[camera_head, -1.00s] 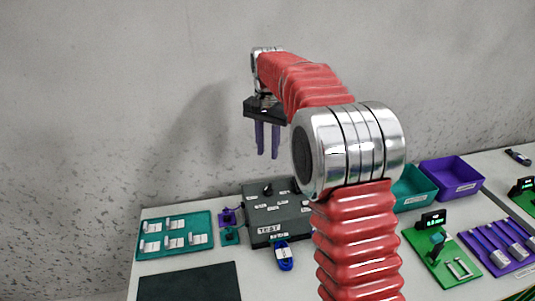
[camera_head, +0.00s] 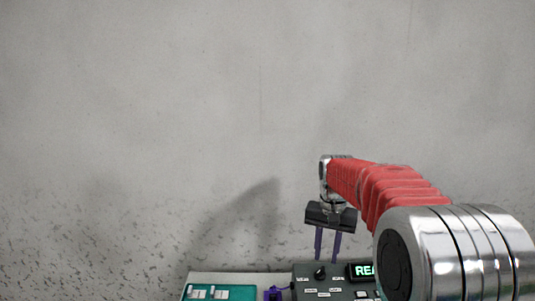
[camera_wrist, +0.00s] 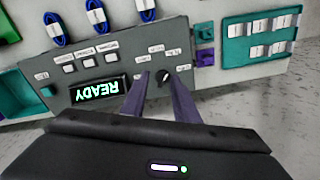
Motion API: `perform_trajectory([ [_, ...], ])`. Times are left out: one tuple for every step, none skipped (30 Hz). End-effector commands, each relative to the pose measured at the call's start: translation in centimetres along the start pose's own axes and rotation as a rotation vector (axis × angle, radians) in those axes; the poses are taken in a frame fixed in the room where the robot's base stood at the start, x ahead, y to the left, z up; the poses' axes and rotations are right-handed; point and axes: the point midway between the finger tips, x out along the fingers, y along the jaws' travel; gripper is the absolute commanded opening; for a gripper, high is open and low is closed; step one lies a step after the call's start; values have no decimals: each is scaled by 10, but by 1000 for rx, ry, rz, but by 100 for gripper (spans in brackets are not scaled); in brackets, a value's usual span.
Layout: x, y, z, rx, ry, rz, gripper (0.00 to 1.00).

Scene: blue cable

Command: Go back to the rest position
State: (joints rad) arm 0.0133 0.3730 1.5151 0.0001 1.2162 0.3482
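My gripper (camera_head: 327,256) hangs pointing down in the head view, with its two purple fingers apart and nothing between them. In the wrist view my gripper (camera_wrist: 156,82) also shows open and empty. It is above the grey test box (camera_head: 312,270), whose black knob appears between the fingertips in the wrist view. The box's lit display (camera_wrist: 98,92) reads READY, upside down there. Several blue cables, such as this coiled one (camera_wrist: 55,30), lie beside the box in the wrist view. Whether the fingers touch anything below is not shown, but they look clear.
A teal board (camera_head: 220,292) with white parts lies left of the box, next to a small purple holder (camera_head: 273,293). A teal bin (camera_wrist: 15,95) stands at the left of the wrist view. The wall behind is bare.

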Motion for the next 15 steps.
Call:
perform_trajectory([
  [-3, 3, 9, -20, 7, -2, 27],
  [-4, 5, 14, -32, 10, -4, 27],
  [-5, 7, 20, -49, 17, -6, 27],
  [-6, 9, 25, -59, 21, -7, 27],
  [-7, 10, 30, -70, 25, -8, 27],
  [-9, 12, 36, -85, 32, -10, 27],
  [-10, 14, 41, -95, 36, -11, 27],
  [-11, 16, 46, -105, 41, -12, 27],
  [-12, 18, 52, -119, 47, -14, 27],
  [-14, 20, 57, -128, 53, -16, 27],
  [-15, 21, 62, -137, 57, -16, 27],
  [-16, 24, 68, -150, 64, -18, 27],
  [-18, 25, 73, -158, 70, -19, 27],
  [-18, 27, 78, -166, 74, -20, 27],
  [-20, 29, 84, -178, 81, -22, 27],
])
